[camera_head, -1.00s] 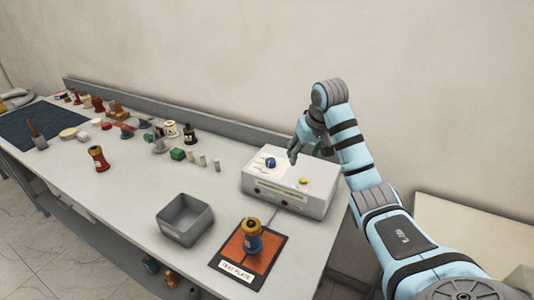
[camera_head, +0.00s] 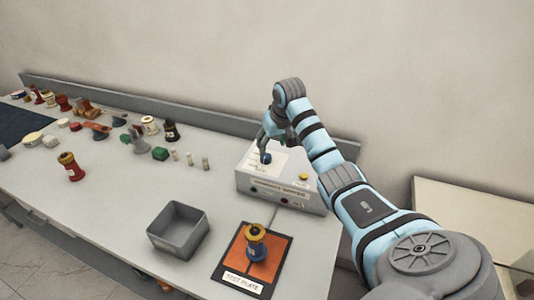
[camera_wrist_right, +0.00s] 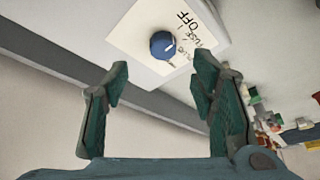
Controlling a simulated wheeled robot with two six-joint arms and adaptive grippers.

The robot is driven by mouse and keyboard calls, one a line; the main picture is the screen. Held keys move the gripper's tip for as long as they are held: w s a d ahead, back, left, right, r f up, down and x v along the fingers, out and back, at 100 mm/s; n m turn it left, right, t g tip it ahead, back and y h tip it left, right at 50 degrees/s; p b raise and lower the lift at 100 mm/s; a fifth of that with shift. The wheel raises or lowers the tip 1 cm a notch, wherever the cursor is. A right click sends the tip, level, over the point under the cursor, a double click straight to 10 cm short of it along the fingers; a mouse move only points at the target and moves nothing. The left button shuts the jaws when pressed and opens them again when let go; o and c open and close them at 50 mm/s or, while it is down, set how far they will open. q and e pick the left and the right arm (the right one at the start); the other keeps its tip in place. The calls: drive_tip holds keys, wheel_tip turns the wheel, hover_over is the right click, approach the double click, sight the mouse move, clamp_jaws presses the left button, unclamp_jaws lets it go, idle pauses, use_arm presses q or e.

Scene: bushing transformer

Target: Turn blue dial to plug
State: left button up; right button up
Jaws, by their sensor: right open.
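The blue dial (camera_head: 265,158) sits on a white label card on top of the white box (camera_head: 286,184). In the right wrist view the blue dial (camera_wrist_right: 161,44) has a small white mark near its right edge. Printed words, with OFF clearest, lie to its right; I cannot tell exactly which word the mark points at. My right gripper (camera_head: 264,143) is just above the dial in the head view. In the wrist view its open fingers (camera_wrist_right: 162,70) are spread, with the dial beyond the gap and not between the fingers. My left gripper is not in view.
A yellow button (camera_head: 303,176) is on the box, right of the dial. The test plate (camera_head: 275,272) holds a blue and yellow bushing (camera_head: 256,243). A grey bin (camera_head: 179,231) stands left of it. Several small parts are farther left. A wall rises behind.

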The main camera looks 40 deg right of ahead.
sight(266, 156)
drive_tip(key=x, duration=0.4)
drive_tip(key=w+x, duration=0.1)
drive_tip(key=x, duration=0.2)
drive_tip(key=shift+w+a+f, duration=0.1)
drive_tip(key=shift+f, duration=0.1)
drive_tip(key=shift+w+f, duration=0.15)
drive_tip(key=shift+f, duration=0.15)
drive_tip(key=shift+s, duration=0.3)
drive_tip(key=shift+c, duration=0.8)
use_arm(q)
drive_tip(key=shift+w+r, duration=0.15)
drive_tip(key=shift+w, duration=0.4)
use_arm(e)
drive_tip(key=shift+w, duration=0.1)
drive_tip(key=c, duration=1)
